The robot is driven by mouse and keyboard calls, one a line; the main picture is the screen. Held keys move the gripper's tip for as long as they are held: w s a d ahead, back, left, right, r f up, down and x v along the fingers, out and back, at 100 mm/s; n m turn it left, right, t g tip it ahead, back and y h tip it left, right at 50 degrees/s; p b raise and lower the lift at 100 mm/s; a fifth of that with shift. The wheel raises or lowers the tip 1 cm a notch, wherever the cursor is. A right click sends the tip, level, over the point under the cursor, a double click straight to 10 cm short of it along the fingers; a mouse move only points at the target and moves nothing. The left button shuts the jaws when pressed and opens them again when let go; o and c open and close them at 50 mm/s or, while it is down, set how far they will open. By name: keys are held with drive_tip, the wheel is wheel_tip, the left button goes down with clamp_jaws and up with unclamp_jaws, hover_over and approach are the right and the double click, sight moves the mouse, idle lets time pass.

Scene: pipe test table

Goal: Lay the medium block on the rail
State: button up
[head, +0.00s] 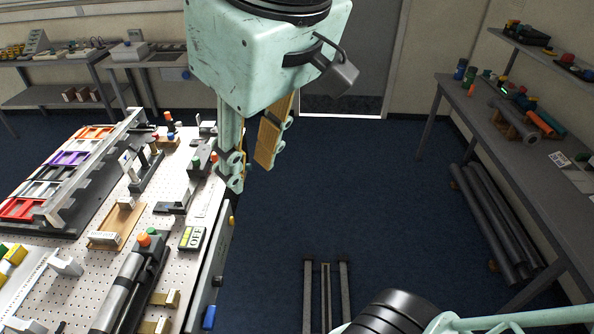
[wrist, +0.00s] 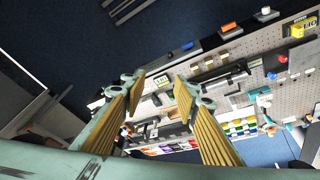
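My gripper (head: 250,172) hangs above the right edge of the pegboard table (head: 205,225), its fingers apart and nothing between them. In the wrist view my gripper (wrist: 160,82) shows two ribbed tan pads with a clear gap. Yellow blocks (head: 14,255) stand at the left picture edge, partly cut off, and a yellow block (wrist: 303,27) shows at the upper right of the wrist view. I cannot tell which is the medium block. A long pale bar (head: 95,165) runs beside the coloured trays; I cannot tell whether it is the rail.
Coloured trays (head: 70,158) lie at the table's left. A wooden tray (head: 118,225), a grey pipe (head: 122,290) and an OFF sign (head: 192,238) stand nearer my gripper. A side bench (head: 500,130) is at the right. The blue floor between is mostly free.

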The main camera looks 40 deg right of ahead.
drive_tip(key=shift+m, duration=0.8)
drive_tip(key=s, duration=0.1)
drive_tip(key=s+f, duration=0.1)
drive_tip(key=s, duration=0.1)
drive_tip(key=s+f, duration=0.1)
drive_tip(key=shift+s+a, duration=0.15)
drive_tip(key=shift+s, duration=0.2)
drive_tip(key=shift+r, duration=0.15)
